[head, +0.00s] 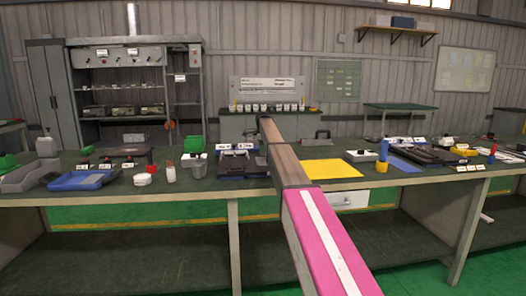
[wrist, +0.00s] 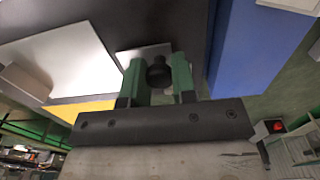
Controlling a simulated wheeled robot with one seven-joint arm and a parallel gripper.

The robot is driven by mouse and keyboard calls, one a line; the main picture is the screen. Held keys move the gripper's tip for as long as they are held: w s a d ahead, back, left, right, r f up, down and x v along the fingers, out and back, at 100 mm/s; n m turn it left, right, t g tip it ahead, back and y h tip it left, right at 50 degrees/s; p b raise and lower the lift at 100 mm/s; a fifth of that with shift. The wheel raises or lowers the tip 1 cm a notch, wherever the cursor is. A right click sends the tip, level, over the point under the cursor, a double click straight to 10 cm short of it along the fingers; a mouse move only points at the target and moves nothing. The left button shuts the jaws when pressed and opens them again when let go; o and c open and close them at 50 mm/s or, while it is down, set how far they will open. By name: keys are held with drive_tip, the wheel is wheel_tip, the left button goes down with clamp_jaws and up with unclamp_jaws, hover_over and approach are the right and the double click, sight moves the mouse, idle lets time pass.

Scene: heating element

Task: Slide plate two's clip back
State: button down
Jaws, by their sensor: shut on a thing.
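In the wrist view, my gripper (wrist: 159,80) has its two green fingers closed around a black round knob (wrist: 158,72). The knob stands on a small light metal piece (wrist: 143,52), which looks like a clip; most of it is hidden by the fingers and knob. A larger pale plate (wrist: 65,58) lies to the left on a dark surface. I cannot read which plate is plate two. In the head view, a dark fixture (head: 232,165) with small labels stands on the bench beside my arm. My gripper cannot be made out there.
A blue block or panel (wrist: 250,45) lies close right of the fingers in the wrist view.

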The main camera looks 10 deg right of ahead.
drive_tip(key=shift+w, duration=0.45)
drive_tip(key=shift+s, duration=0.1)
drive_tip(key=c, duration=0.9)
unclamp_jaws()
drive_tip(key=shift+c, duration=0.2)
wheel_tip(320, 180, up, 11)
